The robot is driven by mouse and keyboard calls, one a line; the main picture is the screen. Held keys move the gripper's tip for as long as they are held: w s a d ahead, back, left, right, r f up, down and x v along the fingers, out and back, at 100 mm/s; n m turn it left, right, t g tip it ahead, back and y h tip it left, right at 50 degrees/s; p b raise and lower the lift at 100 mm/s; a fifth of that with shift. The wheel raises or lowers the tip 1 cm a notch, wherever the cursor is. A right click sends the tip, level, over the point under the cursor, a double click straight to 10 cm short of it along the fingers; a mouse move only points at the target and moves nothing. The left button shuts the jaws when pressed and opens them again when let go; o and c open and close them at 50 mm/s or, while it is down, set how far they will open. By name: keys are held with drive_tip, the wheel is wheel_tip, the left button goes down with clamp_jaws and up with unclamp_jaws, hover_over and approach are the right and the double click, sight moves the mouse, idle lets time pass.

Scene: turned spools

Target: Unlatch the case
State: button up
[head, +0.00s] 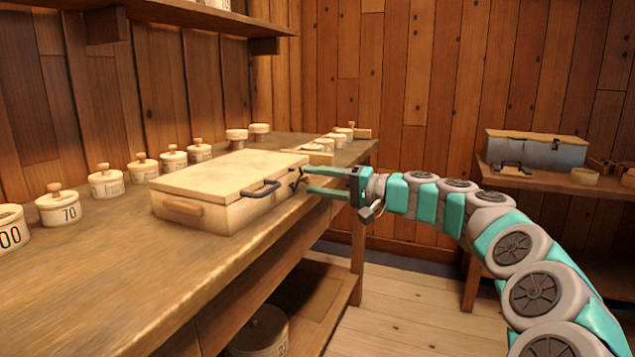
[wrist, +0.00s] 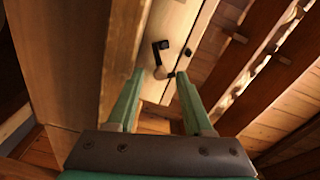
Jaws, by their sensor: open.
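The case (head: 220,212) is a cream wooden box with its lid down on the workbench. It has a dark handle (head: 262,188) on its front and a wooden handle (head: 181,206) on its left end. A small dark latch (head: 295,179) sits on the front near the right corner. In the wrist view the latch (wrist: 161,58) shows a dark bracket with a short lever, and a dark stud (wrist: 188,51) beside it. My gripper (head: 306,181) is open and faces the latch. In the wrist view its fingertips (wrist: 160,74) lie either side of the lever's end; contact cannot be told.
The workbench (head: 100,270) holds a row of labelled round canisters (head: 106,182) along the wall, and more stand behind the case. A shelf (head: 170,12) hangs above. A grey-blue chest (head: 535,152) stands on another bench at right. Open floor (head: 400,310) lies between.

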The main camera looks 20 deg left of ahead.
drive_tip(key=s+d, duration=0.1)
drive_tip(key=d, duration=0.6)
drive_tip(key=shift+d+b, duration=0.4)
